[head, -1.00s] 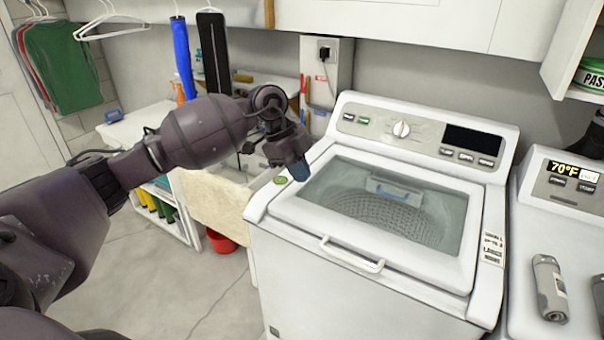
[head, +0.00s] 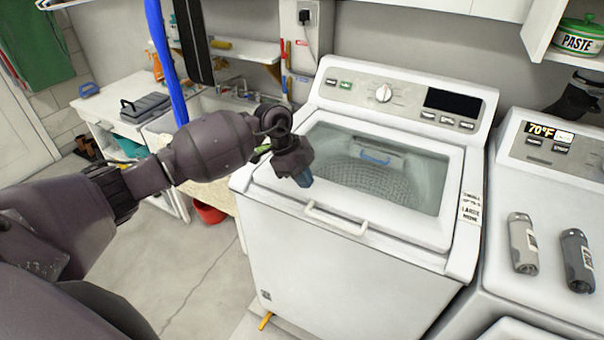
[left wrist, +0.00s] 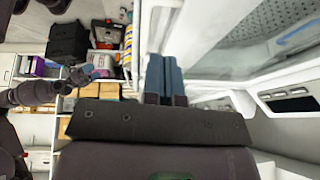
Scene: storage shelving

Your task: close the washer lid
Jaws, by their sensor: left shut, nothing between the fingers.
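The washer (head: 330,270) is white. Its lid (head: 395,232) has a white frame, a large glass window and a front handle (head: 335,219). The lid looks down flat over the tub, though I cannot tell whether its front edge is fully seated. My left gripper (head: 304,178) is over the lid's left front part, behind and left of the handle, with its blue fingers pointing down. The fingers are shut and empty, and they show side by side in the left wrist view (left wrist: 166,76). I cannot tell whether they touch the lid.
A second white machine (head: 545,235) stands close on the right, with a grey can (head: 523,243) and a dark can (head: 577,260) on top. A sink counter (head: 158,128) and a red bucket (head: 208,212) are at the left. The floor in front-left is clear.

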